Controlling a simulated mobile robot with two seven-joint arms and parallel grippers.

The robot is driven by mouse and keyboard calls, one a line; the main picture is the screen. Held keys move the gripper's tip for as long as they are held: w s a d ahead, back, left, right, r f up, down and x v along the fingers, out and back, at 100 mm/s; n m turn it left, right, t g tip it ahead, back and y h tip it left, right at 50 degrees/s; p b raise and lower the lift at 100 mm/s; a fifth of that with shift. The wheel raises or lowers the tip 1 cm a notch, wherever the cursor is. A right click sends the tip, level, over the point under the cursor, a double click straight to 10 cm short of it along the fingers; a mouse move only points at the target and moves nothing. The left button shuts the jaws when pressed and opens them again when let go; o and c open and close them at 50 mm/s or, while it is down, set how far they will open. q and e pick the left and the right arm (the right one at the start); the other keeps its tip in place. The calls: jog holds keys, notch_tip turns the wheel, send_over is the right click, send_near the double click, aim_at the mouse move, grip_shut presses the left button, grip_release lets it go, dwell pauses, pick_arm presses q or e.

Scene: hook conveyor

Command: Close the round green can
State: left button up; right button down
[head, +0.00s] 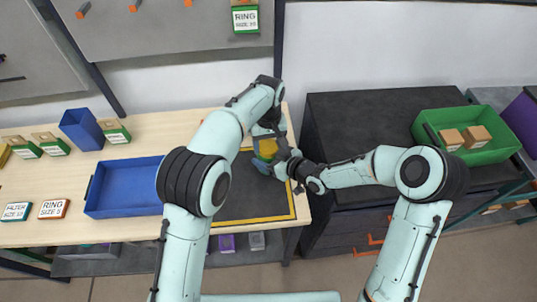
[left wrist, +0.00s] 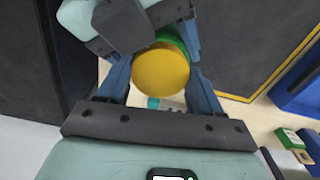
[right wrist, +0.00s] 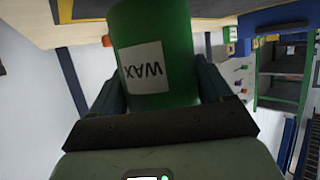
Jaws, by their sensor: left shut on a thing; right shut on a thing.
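The round green can (right wrist: 155,45) has a white WAX label and sits between the fingers of my right gripper (right wrist: 153,80), which is shut on it. Its green side also shows in the left wrist view (left wrist: 172,38). A round yellow lid (left wrist: 162,70) is between the fingers of my left gripper (left wrist: 160,72), which is shut on it. The lid is at the can's end; I cannot tell whether it is fully seated. In the head view both grippers meet above the right end of the table, and the yellow lid (head: 267,147) shows between them, partly hidden.
A dark mat with a yellow border (head: 255,221) lies below on the wooden table. A blue tray (head: 122,188) is to its left. A dark cabinet (head: 370,115) stands at right, with a green crate (head: 493,152) holding brown boxes.

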pick_arm(q)
jog(key=o, duration=1.2)
jog(key=shift+r, duration=2.3)
jog(key=shift+o, duration=0.7)
notch_tip(320, 180, up, 12)
jog(key=shift+a, duration=0.1)
